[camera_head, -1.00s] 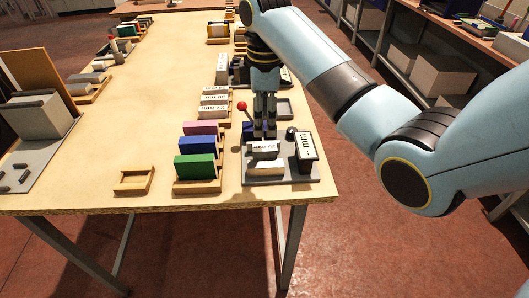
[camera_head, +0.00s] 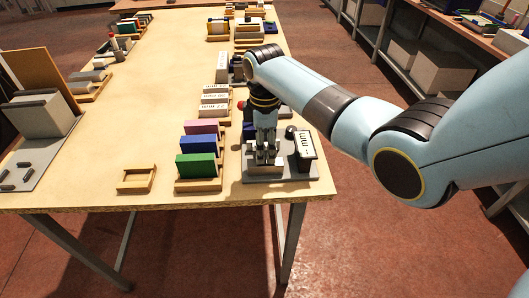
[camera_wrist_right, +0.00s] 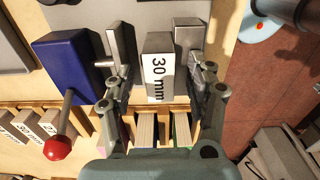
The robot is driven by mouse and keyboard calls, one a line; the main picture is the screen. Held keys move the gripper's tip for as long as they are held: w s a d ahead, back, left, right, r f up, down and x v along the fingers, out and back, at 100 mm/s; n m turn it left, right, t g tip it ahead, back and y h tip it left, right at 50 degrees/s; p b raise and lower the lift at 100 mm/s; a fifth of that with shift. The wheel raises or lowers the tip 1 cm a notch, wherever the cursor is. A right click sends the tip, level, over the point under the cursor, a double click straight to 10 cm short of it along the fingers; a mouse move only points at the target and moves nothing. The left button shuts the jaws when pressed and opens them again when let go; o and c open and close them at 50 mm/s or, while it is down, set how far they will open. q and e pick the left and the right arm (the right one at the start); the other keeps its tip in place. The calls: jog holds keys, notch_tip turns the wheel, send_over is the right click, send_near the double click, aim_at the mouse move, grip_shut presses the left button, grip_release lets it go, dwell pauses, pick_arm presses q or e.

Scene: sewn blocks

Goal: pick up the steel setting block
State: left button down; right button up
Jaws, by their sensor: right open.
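The setting block (camera_wrist_right: 157,70), a pale grey block marked "30 mm", stands between the two fingers of my right gripper (camera_wrist_right: 155,48) in the right wrist view. The fingers are apart, one on each side of it, with a gap visible at the left finger. In the head view my right gripper (camera_head: 266,156) points down over the grey fixture plate (camera_head: 262,178) at the table's front right, and its fingers largely hide the block there. My left gripper is not in view.
A dark blue block (camera_wrist_right: 68,65) and a red-knobbed lever (camera_wrist_right: 57,147) stand close beside the left finger in the wrist view. A labelled block (camera_head: 305,145) stands right of the gripper; coloured blocks in a wooden rack (camera_head: 199,185) stand left. The table's middle is clear.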

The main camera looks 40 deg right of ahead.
jog(key=shift+c, duration=0.2)
grip_shut()
dwell(0.3)
